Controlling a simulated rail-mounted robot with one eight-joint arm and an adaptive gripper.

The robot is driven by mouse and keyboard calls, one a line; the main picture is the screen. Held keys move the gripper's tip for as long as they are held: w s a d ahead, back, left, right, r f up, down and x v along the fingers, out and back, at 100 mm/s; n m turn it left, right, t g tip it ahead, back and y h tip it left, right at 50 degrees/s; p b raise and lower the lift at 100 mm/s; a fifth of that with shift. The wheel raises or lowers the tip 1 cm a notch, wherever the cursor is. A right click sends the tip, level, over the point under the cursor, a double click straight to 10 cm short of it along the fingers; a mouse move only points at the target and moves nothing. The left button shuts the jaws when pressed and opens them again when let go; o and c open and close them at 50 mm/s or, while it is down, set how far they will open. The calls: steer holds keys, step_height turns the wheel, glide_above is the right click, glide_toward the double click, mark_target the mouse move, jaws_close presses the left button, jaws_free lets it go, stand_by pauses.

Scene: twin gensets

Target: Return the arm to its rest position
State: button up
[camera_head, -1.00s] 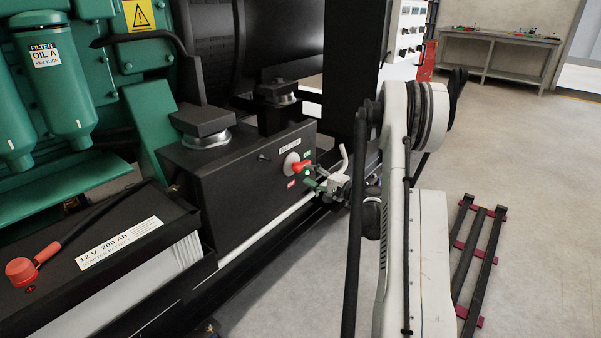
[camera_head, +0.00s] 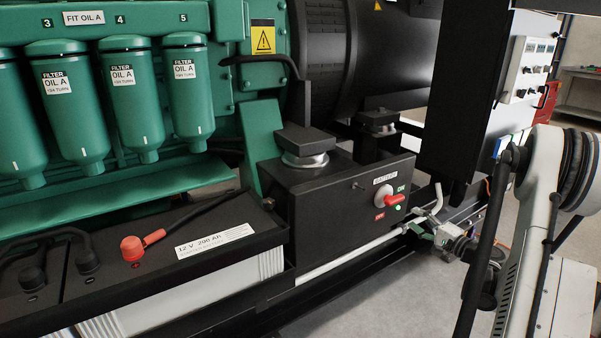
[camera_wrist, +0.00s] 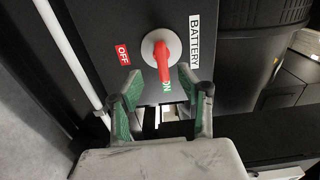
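My gripper (camera_head: 428,226) is just right of the battery switch (camera_head: 383,192) on the black box beside the genset. In the wrist view its two green-padded fingers (camera_wrist: 163,98) are spread apart with nothing between them. The switch (camera_wrist: 161,50) has a white round base and a red handle. The handle points toward the ON label (camera_wrist: 167,86). The OFF label (camera_wrist: 123,55) is to its left in the wrist view. The fingertips appear clear of the handle. My arm is bent, with its white links at the right of the head view.
A black control cabinet (camera_head: 467,95) hangs close behind my arm. Green oil filters (camera_head: 128,108) and a starter battery (camera_head: 225,238) with a red terminal cap (camera_head: 132,248) are left. A pale pipe (camera_head: 350,258) runs below the switch box. Open floor (camera_head: 350,315) shows in front.

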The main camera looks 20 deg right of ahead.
steer(key=w+a+r+n+g, duration=0.1)
steer(key=a+r+n+g, duration=0.15)
steer(key=a, duration=0.45)
steer(key=w+a+r+n+g+y, duration=0.1)
steer(key=w+a+r, duration=0.1)
steer(key=a+r, duration=0.3)
steer(key=w+a+r+n+g, duration=0.1)
steer(key=a+r+g, duration=0.1)
steer(key=a, duration=0.6)
steer(key=s+a+r+n+g, duration=0.1)
steer(key=s+a+r+n, duration=0.15)
steer(key=a, duration=0.45)
steer(key=s+a+r+n+g, duration=0.1)
steer(key=s+a+r+g, duration=0.1)
steer(key=s+a, duration=0.35)
steer(key=s+a+n+g+h, duration=0.15)
steer(key=s+a+n, duration=0.25)
steer(key=s+a, duration=0.45)
steer(key=s+a+n+g+h, duration=0.1)
steer(key=s+a+n+h, duration=0.3)
steer(key=s, duration=0.7)
step_height(320, 180, up, 18)
steer(key=y+p, duration=0.1)
steer(key=p, duration=1.7)
steer(key=shift+s+a+f+t, duration=0.15)
steer(key=shift+s+a+t, duration=0.1)
steer(key=shift+t, duration=0.05)
